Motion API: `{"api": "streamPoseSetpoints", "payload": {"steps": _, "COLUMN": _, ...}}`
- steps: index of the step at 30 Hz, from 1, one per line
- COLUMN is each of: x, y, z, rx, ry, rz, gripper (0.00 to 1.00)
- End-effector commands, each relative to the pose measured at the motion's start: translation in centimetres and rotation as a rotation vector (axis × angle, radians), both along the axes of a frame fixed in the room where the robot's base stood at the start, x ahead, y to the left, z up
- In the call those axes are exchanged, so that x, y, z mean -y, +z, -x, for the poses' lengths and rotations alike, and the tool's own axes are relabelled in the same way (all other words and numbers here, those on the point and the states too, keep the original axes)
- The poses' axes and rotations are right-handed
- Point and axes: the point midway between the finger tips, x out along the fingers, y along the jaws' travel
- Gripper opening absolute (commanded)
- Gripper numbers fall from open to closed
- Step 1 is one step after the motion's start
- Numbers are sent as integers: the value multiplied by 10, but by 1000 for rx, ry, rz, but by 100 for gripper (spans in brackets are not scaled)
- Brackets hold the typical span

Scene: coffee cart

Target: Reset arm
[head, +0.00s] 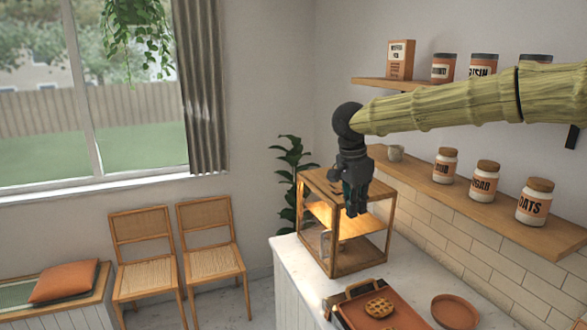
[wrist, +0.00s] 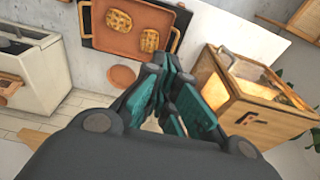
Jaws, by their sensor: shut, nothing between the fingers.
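My gripper (head: 354,207) hangs from my arm in the head view, fingers pointing down, in front of the wooden display case. In the wrist view its teal fingers (wrist: 168,88) are together with nothing between them. The gripper looks clear of the counter in both views. My arm reaches in from the right side of the head view, in front of the wall shelves.
The wooden display case (head: 333,268), also in the wrist view (wrist: 255,112), stands on the white counter (head: 290,252). A tray (head: 403,316) with pastries and a round plate (head: 455,312) lie nearby. Jars line the lower shelf (head: 425,184). Chairs (head: 210,262) stand left.

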Motion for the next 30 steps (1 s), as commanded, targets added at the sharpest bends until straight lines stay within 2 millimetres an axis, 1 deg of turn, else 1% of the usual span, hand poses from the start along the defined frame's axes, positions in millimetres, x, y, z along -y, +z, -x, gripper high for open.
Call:
{"api": "streamPoseSetpoints", "payload": {"steps": 7, "x": -2, "y": -41, "z": -5, "rx": 33, "ry": 41, "rz": 78, "gripper": 0}}
{"api": "streamPoseSetpoints", "payload": {"steps": 11, "x": -3, "y": -69, "z": -7, "rx": 58, "ry": 74, "rz": 130, "gripper": 0}}
{"api": "streamPoseSetpoints", "payload": {"steps": 14, "x": -2, "y": -93, "z": -9, "rx": 82, "ry": 109, "rz": 173, "gripper": 0}}
{"api": "streamPoseSetpoints", "payload": {"steps": 17, "x": -3, "y": -122, "z": -9, "rx": 107, "ry": 154, "rz": 220, "gripper": 0}}
{"api": "streamPoseSetpoints", "payload": {"steps": 20, "x": -5, "y": -158, "z": -8, "rx": 138, "ry": 222, "rz": 273, "gripper": 0}}
{"api": "streamPoseSetpoints", "payload": {"steps": 23, "x": -11, "y": -206, "z": -3, "rx": 175, "ry": 325, "rz": 329, "gripper": 0}}
{"api": "streamPoseSetpoints", "payload": {"steps": 24, "x": -14, "y": -226, "z": 0, "rx": 191, "ry": 376, "rz": 349, "gripper": 0}}
{"api": "streamPoseSetpoints", "payload": {"steps": 26, "x": -20, "y": -256, "z": 7, "rx": 211, "ry": 455, "rz": 371, "gripper": 0}}
{"api": "streamPoseSetpoints", "payload": {"steps": 27, "x": -25, "y": -275, "z": 13, "rx": 223, "ry": 510, "rz": 381, "gripper": 0}}
{"api": "streamPoseSetpoints", "payload": {"steps": 29, "x": -32, "y": -305, "z": 24, "rx": 236, "ry": 596, "rz": 392, "gripper": 0}}
{"api": "streamPoseSetpoints", "payload": {"steps": 30, "x": -38, "y": -324, "z": 32, "rx": 244, "ry": 656, "rz": 392, "gripper": 0}}
